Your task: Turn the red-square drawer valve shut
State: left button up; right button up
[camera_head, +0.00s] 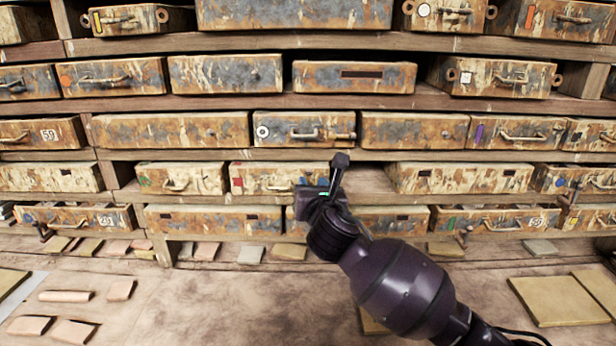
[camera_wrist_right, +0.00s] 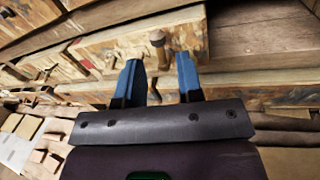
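The drawer with the red square (camera_head: 238,182) is in the fourth row down, near the middle of the head view, with a metal pull on its front. My right gripper (camera_head: 338,164) is in front of this drawer's right end and hides part of it. A brownish knob-like valve (camera_wrist_right: 158,42) stands just beyond the fingertips, roughly in line with the gap. My left gripper is not in view.
Other rusty drawers surround it, including one with a white round mark (camera_head: 264,131) above. Loose tiles (camera_head: 72,330) and larger slabs (camera_head: 555,300) lie on the worktop below. The worktop's middle is mostly clear.

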aim_at(309, 178)
jog(key=shift+w+a, duration=0.25)
jog(key=shift+w, duration=0.95)
jog(key=shift+w+a, duration=0.25)
jog(key=shift+w, duration=0.95)
jog(key=shift+c, duration=0.2)
grip_shut()
